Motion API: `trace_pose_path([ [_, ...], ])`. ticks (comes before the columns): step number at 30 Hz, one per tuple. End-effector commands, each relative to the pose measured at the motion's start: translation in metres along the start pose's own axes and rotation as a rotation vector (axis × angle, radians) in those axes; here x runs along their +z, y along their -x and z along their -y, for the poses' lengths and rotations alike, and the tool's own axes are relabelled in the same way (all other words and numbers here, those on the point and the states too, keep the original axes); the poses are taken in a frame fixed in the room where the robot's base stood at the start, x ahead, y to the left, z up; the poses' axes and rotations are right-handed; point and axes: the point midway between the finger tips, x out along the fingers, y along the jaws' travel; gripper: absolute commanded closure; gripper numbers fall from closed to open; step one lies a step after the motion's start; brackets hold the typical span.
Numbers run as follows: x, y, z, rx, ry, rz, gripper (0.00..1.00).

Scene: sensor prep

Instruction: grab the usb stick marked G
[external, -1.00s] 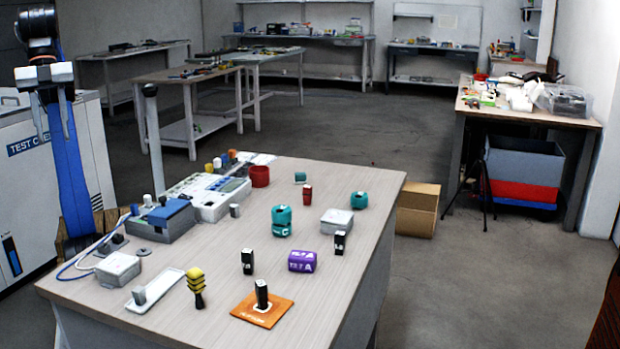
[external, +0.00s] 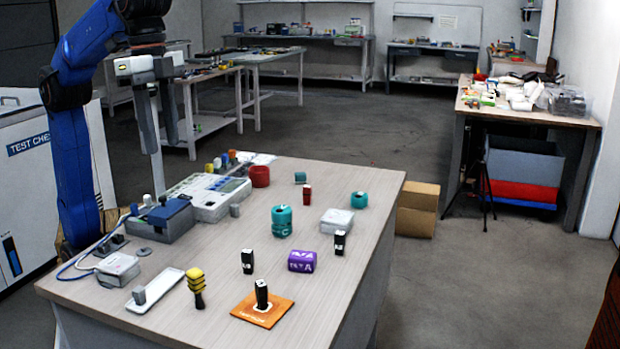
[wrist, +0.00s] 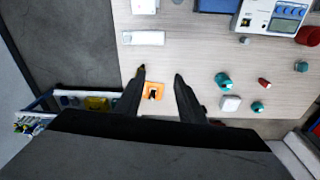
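Small upright sticks stand on the wooden table. One black stick (external: 262,294) is on an orange pad (external: 243,308); both also show in the wrist view, the stick (wrist: 154,94) on the pad (wrist: 147,91). Other black sticks stand at the front (external: 247,262) and beside the white box (external: 340,242). A red one (external: 307,195) stands farther back. Some carry pale marks, but I cannot read a G on any. My gripper (external: 160,144) is open and empty, high above the table's left side. In the wrist view its fingers (wrist: 160,75) spread on either side of the pad.
A white tray (external: 160,290) lies at front left. A meter (external: 209,196) and a red cup (external: 260,176) are at the back.

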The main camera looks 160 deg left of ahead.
Motion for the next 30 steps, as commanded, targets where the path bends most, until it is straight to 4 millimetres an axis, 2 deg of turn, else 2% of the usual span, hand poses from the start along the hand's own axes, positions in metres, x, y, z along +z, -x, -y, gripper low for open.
trace_pose_path([
  [1, -0.020, -0.009, 0.009, -0.005, 0.030, 0.014, 0.64],
  [3, -0.041, -0.017, 0.020, -0.011, 0.066, 0.029, 0.64],
  [6, -0.063, -0.027, 0.034, -0.017, 0.105, 0.047, 0.64],
  [12, -0.091, -0.043, 0.054, -0.025, 0.159, 0.071, 0.64],
  [25, -0.123, -0.063, 0.081, -0.033, 0.223, 0.098, 0.64],
  [30, -0.121, -0.077, 0.081, -0.033, 0.222, 0.100, 0.64],
])
